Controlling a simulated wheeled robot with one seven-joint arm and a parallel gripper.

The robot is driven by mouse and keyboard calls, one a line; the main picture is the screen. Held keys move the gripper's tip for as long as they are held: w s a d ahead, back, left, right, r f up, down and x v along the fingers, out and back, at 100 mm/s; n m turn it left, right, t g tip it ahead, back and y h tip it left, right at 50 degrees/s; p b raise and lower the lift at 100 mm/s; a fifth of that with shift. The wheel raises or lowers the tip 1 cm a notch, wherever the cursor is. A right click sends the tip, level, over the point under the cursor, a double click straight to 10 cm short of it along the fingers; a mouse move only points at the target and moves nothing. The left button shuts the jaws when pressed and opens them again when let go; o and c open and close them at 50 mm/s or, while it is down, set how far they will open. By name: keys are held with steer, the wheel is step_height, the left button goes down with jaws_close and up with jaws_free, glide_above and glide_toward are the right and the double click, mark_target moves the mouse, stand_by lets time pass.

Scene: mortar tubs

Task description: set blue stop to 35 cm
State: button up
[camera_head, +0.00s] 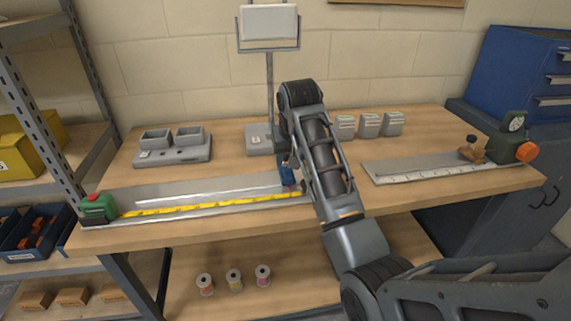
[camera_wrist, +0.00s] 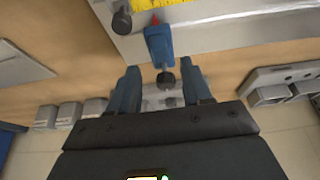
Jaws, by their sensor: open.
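The blue stop (camera_head: 287,176) sits on the long grey rail (camera_head: 165,192), near its right end. A yellow tape (camera_head: 210,206) runs along the rail from the green tape case (camera_head: 98,208) at its left end. In the wrist view the blue stop (camera_wrist: 158,44) has a red pointer (camera_wrist: 155,20) by the yellow tape (camera_wrist: 158,4) and a dark knob (camera_wrist: 166,77). My gripper (camera_wrist: 160,69) is open, its fingers on either side of the knob, with visible gaps. My arm largely hides the gripper in the head view. Tape numerals are too small to read.
A display stand (camera_head: 268,80) rises behind the rail. A grey double-cup tray (camera_head: 172,148) stands back left, and several grey blocks (camera_head: 368,125) back right. A second ruled plate (camera_head: 425,170) with a dial device (camera_head: 513,142) lies right. Bare bench lies before the rail.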

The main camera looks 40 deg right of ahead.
mark_target(288, 169)
steer(key=shift+x, duration=2.5)
jaws_close()
